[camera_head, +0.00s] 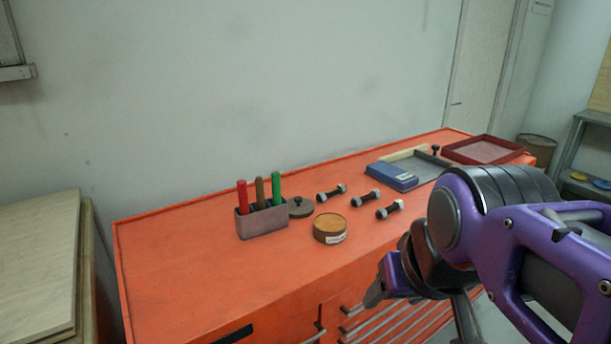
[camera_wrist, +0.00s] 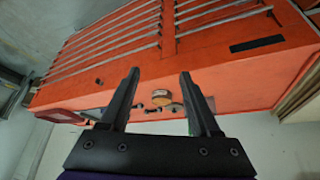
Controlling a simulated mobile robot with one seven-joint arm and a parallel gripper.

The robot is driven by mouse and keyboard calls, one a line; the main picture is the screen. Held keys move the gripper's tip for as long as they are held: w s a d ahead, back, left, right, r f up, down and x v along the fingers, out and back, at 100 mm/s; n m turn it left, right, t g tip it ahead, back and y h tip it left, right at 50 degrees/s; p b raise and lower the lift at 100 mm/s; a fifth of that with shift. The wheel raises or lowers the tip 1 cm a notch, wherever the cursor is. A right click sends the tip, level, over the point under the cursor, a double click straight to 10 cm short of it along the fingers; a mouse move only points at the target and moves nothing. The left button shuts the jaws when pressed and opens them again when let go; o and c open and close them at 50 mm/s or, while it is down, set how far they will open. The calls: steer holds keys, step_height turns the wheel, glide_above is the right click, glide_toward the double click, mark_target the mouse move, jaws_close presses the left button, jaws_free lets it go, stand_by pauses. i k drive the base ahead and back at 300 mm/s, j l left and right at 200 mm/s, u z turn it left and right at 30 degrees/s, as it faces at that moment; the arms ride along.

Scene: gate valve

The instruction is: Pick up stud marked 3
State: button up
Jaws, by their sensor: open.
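Three dark studs with pale ends lie on the orange bench top (camera_head: 190,270) in the head view: a far one (camera_head: 331,192), a middle one (camera_head: 366,198) and a near one (camera_head: 390,209). Their markings are too small to read, so I cannot tell which is marked 3. My gripper (camera_wrist: 161,78) is open and empty in the wrist view. In the head view it is in front of the bench, to the right of and apart from the studs.
The round tin (camera_head: 330,229) stands left of the near stud. A grey holder (camera_head: 262,223) with red, brown and green sticks and a dark lidded pot (camera_head: 300,207) stand further left. A blue box (camera_head: 391,177) and a red tray (camera_head: 482,150) lie at the right.

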mark_target(322, 197)
steer(key=i+l+u, duration=0.2)
steer(key=l, duration=0.25)
steer(key=i+l+u, duration=0.2)
steer(key=l, duration=0.3)
steer(key=l+u, duration=0.15)
steer(key=l, duration=0.35)
steer(key=i+l+u, duration=0.2)
steer(key=l, duration=0.35)
steer(key=k+j, duration=0.05)
steer(key=k, duration=0.05)
